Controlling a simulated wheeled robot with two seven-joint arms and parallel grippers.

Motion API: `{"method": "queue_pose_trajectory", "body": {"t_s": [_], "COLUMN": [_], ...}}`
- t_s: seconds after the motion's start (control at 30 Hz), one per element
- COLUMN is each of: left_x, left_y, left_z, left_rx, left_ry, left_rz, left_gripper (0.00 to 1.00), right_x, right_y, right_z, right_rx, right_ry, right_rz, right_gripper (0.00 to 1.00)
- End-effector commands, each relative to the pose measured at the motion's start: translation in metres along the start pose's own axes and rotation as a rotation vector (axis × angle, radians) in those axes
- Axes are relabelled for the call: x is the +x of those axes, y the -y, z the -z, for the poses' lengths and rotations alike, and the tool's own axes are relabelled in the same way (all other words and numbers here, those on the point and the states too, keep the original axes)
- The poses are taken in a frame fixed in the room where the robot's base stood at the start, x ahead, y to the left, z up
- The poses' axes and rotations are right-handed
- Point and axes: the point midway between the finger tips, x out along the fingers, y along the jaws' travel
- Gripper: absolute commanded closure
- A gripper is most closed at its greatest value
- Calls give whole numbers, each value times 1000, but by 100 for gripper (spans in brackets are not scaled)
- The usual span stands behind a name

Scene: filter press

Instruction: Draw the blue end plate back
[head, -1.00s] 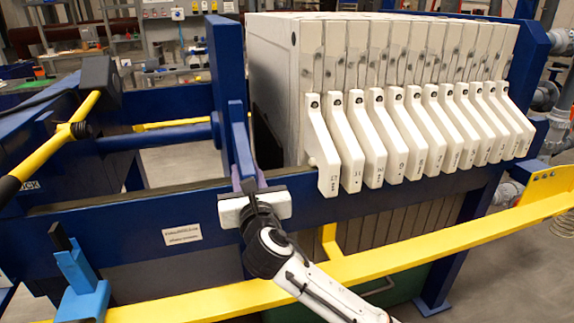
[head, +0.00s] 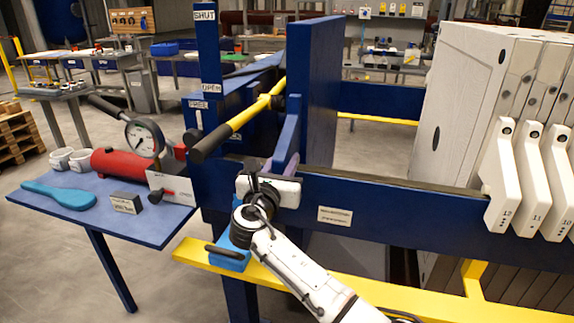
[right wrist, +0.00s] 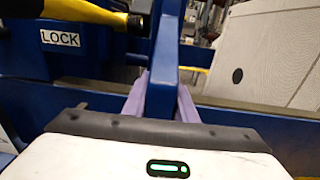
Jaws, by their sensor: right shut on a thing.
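The blue end plate (head: 315,95) stands upright on the press frame in the head view, with a wide gap between it and the white plates (head: 470,100) to the right. Its blue handle arm (head: 288,132) slopes down toward the front. My right gripper (head: 268,178) is shut on this handle arm. In the right wrist view the blue handle arm (right wrist: 163,60) stands between the purple fingers of my right gripper (right wrist: 160,103). The fingertips are partly hidden behind the handle. My left gripper is not in view.
A yellow lever (head: 245,115) with a black grip lies left of the end plate, near a post labelled SHUT, OPEN and FREE. A yellow rail (head: 420,300) runs along the front, with a light-blue bracket (head: 232,245). A side table (head: 150,225) holds a red pump (head: 118,162) and gauge.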

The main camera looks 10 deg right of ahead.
Motion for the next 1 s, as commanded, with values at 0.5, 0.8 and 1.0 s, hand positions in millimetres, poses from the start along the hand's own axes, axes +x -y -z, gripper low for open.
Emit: {"method": "queue_pose_trajectory", "body": {"t_s": [0.5, 0.8, 1.0], "left_x": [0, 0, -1], "left_y": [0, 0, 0], "left_z": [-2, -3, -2], "left_rx": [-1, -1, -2], "left_ry": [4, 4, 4], "left_rz": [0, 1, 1], "left_gripper": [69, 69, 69], "right_x": [7, 4, -18], "right_y": [13, 11, 9], "right_z": [4, 4, 5], "right_rx": [-8, -7, -6], "right_ry": [-3, -4, -4], "right_rz": [38, 32, 29], "right_gripper": [69, 69, 69]}}
